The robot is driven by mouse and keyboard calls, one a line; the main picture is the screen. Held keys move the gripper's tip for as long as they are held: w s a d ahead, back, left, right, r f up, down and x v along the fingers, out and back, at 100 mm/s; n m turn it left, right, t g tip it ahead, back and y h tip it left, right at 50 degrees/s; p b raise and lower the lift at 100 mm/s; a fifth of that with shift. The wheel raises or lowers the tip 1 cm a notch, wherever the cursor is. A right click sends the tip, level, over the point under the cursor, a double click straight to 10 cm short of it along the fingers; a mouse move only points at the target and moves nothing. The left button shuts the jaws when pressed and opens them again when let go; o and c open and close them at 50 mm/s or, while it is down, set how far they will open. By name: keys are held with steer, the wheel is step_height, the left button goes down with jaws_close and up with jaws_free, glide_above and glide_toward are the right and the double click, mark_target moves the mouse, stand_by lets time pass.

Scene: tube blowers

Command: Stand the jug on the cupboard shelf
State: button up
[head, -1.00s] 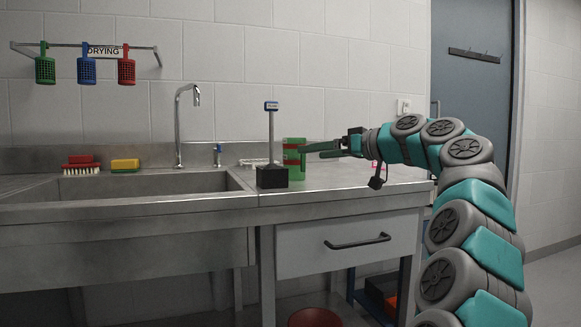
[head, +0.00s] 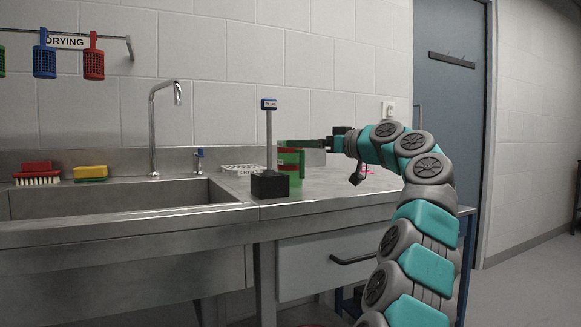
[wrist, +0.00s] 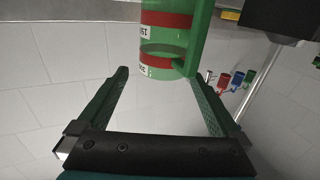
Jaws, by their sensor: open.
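The jug (head: 291,163) is green and partly see-through, with red bands. It stands on the steel counter right of the sink, partly hidden behind a black block with a post. In the wrist view the jug (wrist: 165,45) shows white labels and a green handle on its right side. My gripper (head: 304,144) reaches in from the right at the jug's upper part. In the wrist view my gripper (wrist: 157,72) is open, its two dark green fingers spread with nothing between them. The jug is just beyond the fingertips. I cannot make out the cupboard shelf.
The sink (head: 120,200) with a tall tap (head: 153,130) is at left. A white rack (head: 240,169) lies behind the block. A drawer (head: 325,262) is below the counter.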

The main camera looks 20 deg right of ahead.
steer(key=x, duration=0.5)
steer(key=shift+s+a+f+p, duration=0.1)
steer(key=shift+a+p, duration=0.05)
steer(key=shift+p, duration=0.25)
jaws_close()
stand_by(0.4)
